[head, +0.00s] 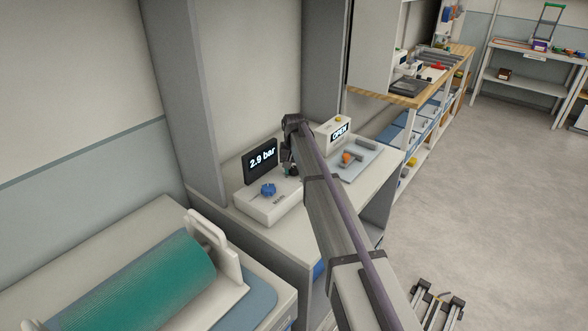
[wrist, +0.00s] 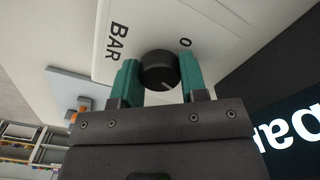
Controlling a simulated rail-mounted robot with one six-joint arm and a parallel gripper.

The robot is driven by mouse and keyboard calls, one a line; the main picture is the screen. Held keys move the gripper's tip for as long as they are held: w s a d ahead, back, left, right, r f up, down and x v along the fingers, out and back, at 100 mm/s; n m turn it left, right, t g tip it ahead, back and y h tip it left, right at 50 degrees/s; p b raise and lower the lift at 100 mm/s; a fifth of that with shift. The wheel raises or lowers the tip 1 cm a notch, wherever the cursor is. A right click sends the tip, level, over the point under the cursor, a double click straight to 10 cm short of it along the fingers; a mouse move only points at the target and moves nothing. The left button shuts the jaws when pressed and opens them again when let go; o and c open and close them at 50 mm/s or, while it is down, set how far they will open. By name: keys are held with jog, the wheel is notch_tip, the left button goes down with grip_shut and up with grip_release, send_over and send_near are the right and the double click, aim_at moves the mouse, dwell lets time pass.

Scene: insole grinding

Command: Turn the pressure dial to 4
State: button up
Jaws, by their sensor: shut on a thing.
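The pressure dial (wrist: 159,68) is a round black knob with a light pointer line, on a white panel printed "BAR" and "0". My gripper (wrist: 158,76) has its green finger pads on either side of it and is shut on it. In the head view my gripper (head: 289,167) reaches down to the white control box (head: 262,210) and hides the dial. The dark display (head: 262,161) on the box reads "2.9 bar". Part of that display also shows upside down in the wrist view (wrist: 287,137).
A blue knob (head: 268,189) sits left of my gripper on the same box. Behind stands a box with an "OPEN" screen (head: 340,132), beside a light blue tray (head: 366,160) holding a grey and orange tool (head: 352,160). A green roller (head: 150,283) is at the lower left.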

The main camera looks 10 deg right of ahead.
aim_at(294, 168)
dwell(0.4)
jog(key=o, duration=0.9)
notch_tip(294, 168, up, 11)
jog(key=p, duration=1)
jog(key=shift+f+p, duration=0.1)
jog(key=shift+p, duration=0.3)
